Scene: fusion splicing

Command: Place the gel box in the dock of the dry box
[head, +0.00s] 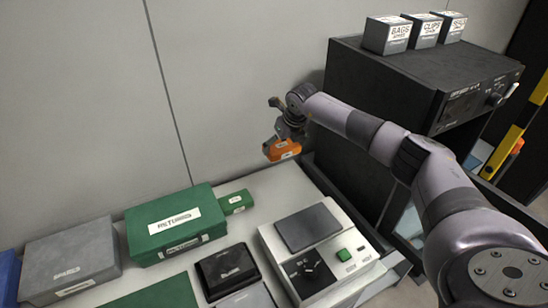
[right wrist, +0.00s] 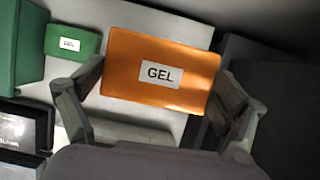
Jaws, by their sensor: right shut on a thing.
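The gel box (head: 282,150) is orange with a white label. In the right wrist view the orange box (right wrist: 190,88) reads "GEL" and sits between the two fingers. My right gripper (head: 290,132) is shut on it and holds it in the air above the back of the light table, near the wall. A large black cabinet (head: 400,80) with a knob and panel stands at the right; it appears to be the dry box, but its label is too small to read surely. I cannot make out its dock. My left gripper is out of view.
A green "RETURNS" box (head: 176,222), a small green box (head: 236,202) and a grey box (head: 70,262) stand on the left. A white device (head: 268,238) with a green button and black boxes (head: 226,270) stand in front. Small labelled boxes (head: 388,35) top the cabinet.

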